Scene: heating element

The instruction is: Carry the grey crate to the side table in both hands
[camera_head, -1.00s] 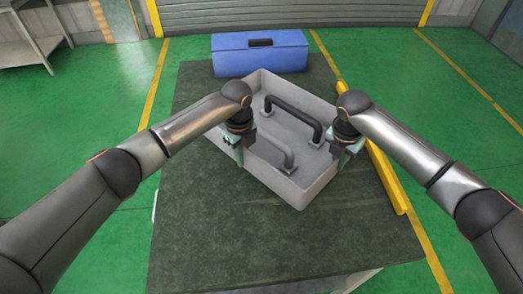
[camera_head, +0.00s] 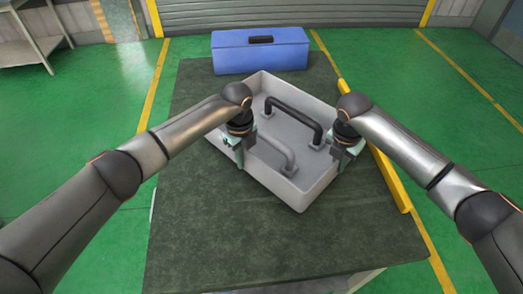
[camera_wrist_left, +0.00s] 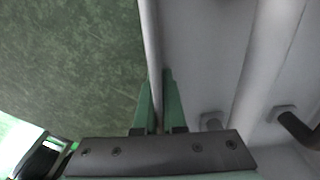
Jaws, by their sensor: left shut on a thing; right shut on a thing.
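The grey crate (camera_head: 268,182) is an open shallow box, turned cornerwise over the dark green table top (camera_head: 200,230). Inside it are a black bar handle (camera_head: 294,115) and a grey bar handle (camera_head: 272,147). My left gripper (camera_head: 240,162) is shut on the crate's left wall. In the left wrist view its fingers (camera_wrist_left: 159,105) straddle the thin wall (camera_wrist_left: 150,50). My right gripper (camera_head: 338,164) is shut on the crate's right wall; its fingertips are partly hidden. I cannot tell whether the crate's underside touches the table.
A blue toolbox (camera_head: 260,52) stands behind the crate at the table's far end. A yellow bar (camera_head: 388,180) runs along the table's right edge. A grey table with a lower shelf (camera_head: 32,48) stands at the far left. Green floor between is clear.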

